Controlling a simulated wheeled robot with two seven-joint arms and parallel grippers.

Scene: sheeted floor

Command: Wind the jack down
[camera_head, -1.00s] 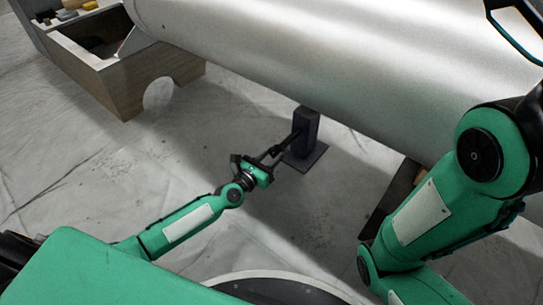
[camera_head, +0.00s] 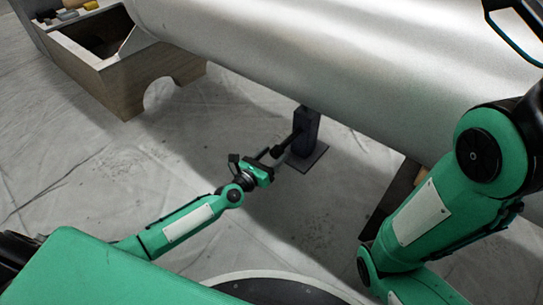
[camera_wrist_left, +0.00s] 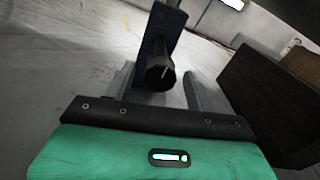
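The jack (camera_head: 305,133) is a dark upright post on a flat square base plate (camera_head: 308,160), standing on the floor under a large pale cylinder (camera_head: 330,60). Its dark crank handle points toward my left gripper (camera_head: 272,156). In the left wrist view, the round end of the handle (camera_wrist_left: 160,73) lies between the two grey fingers of my left gripper (camera_wrist_left: 160,90). There is a gap on each side, so the gripper is open around it. The jack post (camera_wrist_left: 157,35) rises behind it. My right arm shows at the right, but its gripper is out of view.
A wooden box-like stand (camera_head: 125,85) with a cut-out and small items on top is at the upper left. A dark support (camera_head: 395,198) stands under the cylinder near my right arm. The sheeted floor (camera_head: 110,165) left of the jack is clear.

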